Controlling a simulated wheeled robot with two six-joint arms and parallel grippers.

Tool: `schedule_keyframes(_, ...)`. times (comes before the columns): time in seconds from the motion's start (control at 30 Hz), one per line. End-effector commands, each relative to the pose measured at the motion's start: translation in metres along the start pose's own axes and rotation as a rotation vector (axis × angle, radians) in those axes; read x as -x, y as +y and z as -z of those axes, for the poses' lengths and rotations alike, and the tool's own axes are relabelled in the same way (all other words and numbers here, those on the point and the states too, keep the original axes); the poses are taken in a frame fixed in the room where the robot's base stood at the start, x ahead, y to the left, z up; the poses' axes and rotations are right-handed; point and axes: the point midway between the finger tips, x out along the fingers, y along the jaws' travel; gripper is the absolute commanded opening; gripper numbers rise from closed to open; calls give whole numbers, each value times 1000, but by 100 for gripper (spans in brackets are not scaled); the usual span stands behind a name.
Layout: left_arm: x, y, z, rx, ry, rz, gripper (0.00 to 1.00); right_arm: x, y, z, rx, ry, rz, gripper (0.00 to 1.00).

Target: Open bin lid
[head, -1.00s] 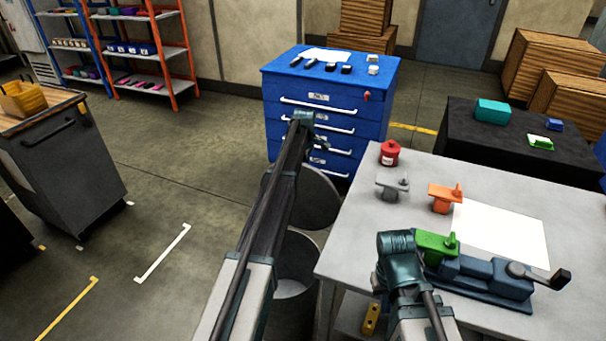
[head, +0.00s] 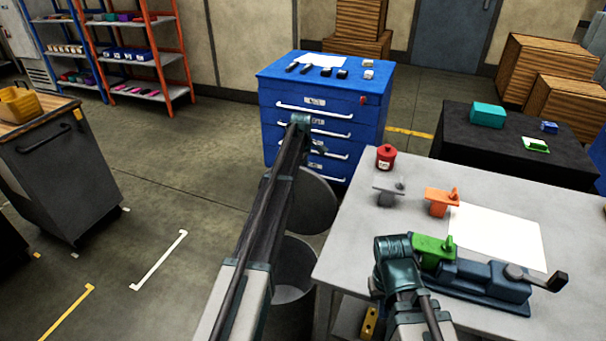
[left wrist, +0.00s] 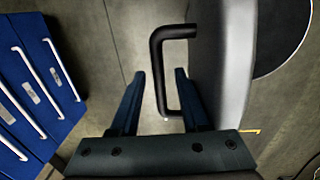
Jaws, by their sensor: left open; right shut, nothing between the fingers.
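The grey round bin (head: 293,290) stands on the floor left of the light table. Its round lid (head: 313,203) is tilted up steeply above the bin, partly behind my left arm. In the left wrist view the lid (left wrist: 222,65) is seen nearly edge-on, with a black handle (left wrist: 158,75) on its side. My left gripper (left wrist: 160,80) is open, and the handle bar shows between its two fingers, with gaps on both sides. My right gripper (head: 392,257) is shut and empty near the table's left front part; its fingertips are hard to make out.
The light table (head: 345,245) holds a blue vise-like fixture (head: 485,278) with a green part (head: 432,248), an orange part (head: 441,202), a grey part (head: 388,190) and a red can (head: 386,157). A blue drawer cabinet (head: 275,115) stands behind the lid. Floor to the left is open.

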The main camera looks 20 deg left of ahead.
Motion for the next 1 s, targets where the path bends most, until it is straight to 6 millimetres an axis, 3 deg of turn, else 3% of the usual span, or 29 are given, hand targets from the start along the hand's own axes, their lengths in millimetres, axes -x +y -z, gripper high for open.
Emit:
schedule_keyframes(0.37,18,0,0,-1,-1,1,47,17,2,-1,0,0,0,0)
schedule_keyframes(1.0,110,0,0,0,0,0,47,109,10,-6,0,0,0,0)
